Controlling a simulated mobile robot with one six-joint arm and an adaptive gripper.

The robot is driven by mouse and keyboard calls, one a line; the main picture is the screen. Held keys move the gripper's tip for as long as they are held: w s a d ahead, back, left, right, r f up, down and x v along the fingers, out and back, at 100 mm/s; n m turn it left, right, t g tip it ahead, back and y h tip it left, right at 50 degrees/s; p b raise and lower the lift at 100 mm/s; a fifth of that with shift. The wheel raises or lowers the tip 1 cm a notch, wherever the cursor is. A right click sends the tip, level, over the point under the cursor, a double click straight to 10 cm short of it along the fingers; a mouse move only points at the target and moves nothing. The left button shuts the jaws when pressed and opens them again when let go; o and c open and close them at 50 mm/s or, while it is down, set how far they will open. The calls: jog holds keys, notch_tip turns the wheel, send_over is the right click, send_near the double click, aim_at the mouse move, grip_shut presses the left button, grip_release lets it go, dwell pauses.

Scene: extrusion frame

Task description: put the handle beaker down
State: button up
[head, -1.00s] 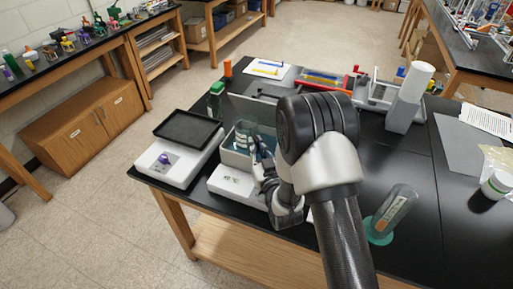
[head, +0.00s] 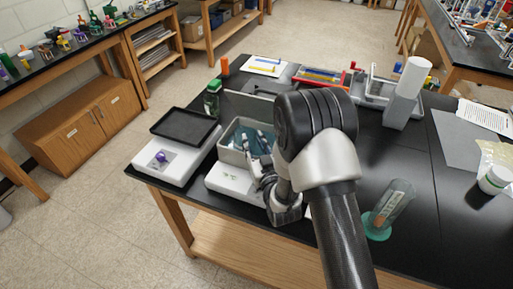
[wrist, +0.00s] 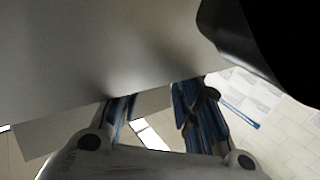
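A grey open bin (head: 232,158) stands near the table's left front edge, on or just behind a white balance. My gripper (head: 262,140) reaches into the bin's opening from the right. In the wrist view its two dark blue fingers (wrist: 160,115) stand apart, with nothing visible held between them. A see-through teal shape (head: 239,136) shows in the bin beside the fingers; it is probably the handle beaker, but its outline, handle and tilt cannot be made out. A large grey surface fills the upper part of the wrist view.
A balance with a black tray (head: 185,136) stands left of the bin. A green-capped bottle (head: 212,100) stands behind it. A white roll on a grey block (head: 404,95) stands at the back right. Bare black tabletop lies between these right-hand things.

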jog(key=p+v, duration=0.2)
jog(key=v, duration=1)
jog(key=w+d+r+g+h, duration=0.2)
jog(key=w+d+r+g, duration=0.15)
jog(key=r, duration=0.25)
jog(key=s+d+r+m+g+h, duration=0.2)
jog(key=s+d+r+g+h, duration=0.1)
jog(key=s+d+r, duration=0.25)
jog(key=s+d+r+m+g, duration=0.1)
jog(key=s+d+r+g, duration=0.1)
jog(key=s, duration=1)
jog(key=s+d+r+m+g+h, duration=0.1)
jog(key=s+r+g, duration=0.3)
jog(key=s, duration=0.7)
jog(key=shift+s+d+r, duration=0.25)
jog(key=shift+s+d, duration=0.1)
jog(key=shift+d, duration=0.15)
